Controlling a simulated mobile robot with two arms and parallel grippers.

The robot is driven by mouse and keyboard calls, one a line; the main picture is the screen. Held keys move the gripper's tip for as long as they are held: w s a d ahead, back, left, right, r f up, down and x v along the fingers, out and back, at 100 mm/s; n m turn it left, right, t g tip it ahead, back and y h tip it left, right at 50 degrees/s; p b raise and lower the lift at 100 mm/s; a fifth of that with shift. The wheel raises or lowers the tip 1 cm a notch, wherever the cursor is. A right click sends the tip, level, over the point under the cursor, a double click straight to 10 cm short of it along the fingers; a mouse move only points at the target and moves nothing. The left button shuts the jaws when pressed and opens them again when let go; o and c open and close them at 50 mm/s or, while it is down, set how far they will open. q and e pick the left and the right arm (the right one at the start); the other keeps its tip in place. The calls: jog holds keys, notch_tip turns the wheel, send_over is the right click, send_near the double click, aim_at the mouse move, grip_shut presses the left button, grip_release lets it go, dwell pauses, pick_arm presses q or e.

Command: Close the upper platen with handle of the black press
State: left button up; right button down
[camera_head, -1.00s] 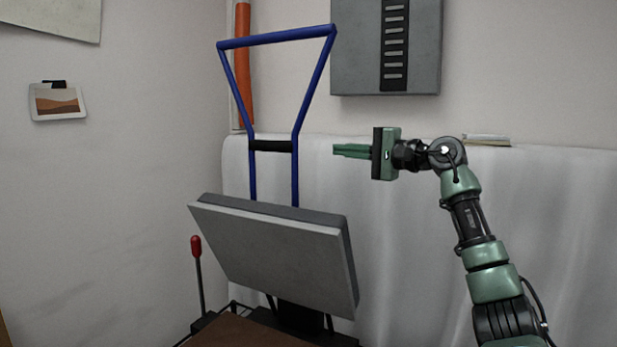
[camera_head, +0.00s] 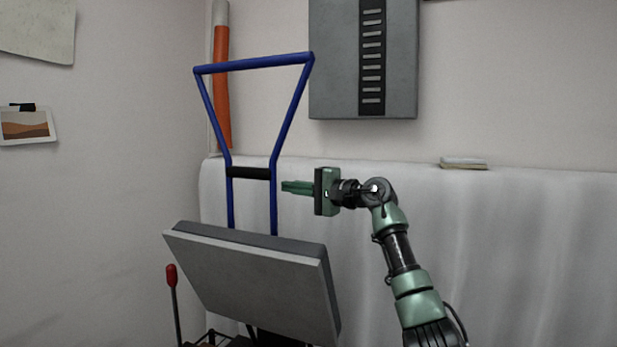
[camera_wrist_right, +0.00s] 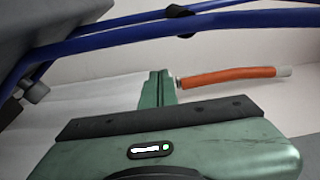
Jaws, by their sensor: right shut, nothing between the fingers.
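The press's upper platen (camera_head: 250,280) is a grey slab, raised and tilted open in the head view. Its blue tube handle (camera_head: 255,62) rises above it, with a black grip (camera_head: 250,173) on the crossbar. My right gripper (camera_head: 284,187) is shut and empty, just right of the handle's right tube in the picture, pointing left; I see no contact. In the right wrist view my shut fingers (camera_wrist_right: 158,85) show below the blue handle tubes (camera_wrist_right: 130,35). A corner of the grey platen (camera_wrist_right: 50,20) is at the upper left. My left gripper is not in view.
A red-knobbed lever (camera_head: 172,275) stands left of the platen. An orange tube (camera_head: 222,90) stands at the wall behind the handle. A grey panel (camera_head: 335,60) hangs on the wall. A small flat stack (camera_head: 463,163) lies on the white-draped ledge (camera_head: 540,220).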

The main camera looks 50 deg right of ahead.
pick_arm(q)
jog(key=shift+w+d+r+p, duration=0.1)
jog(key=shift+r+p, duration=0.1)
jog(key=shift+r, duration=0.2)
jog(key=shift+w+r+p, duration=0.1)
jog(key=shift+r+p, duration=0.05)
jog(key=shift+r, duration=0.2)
pick_arm(e)
jog(key=a, duration=0.1)
jog(key=s+a, duration=0.1)
jog(key=a, duration=0.1)
jog(key=shift+a+f, duration=0.1)
jog(key=shift+a, duration=0.2)
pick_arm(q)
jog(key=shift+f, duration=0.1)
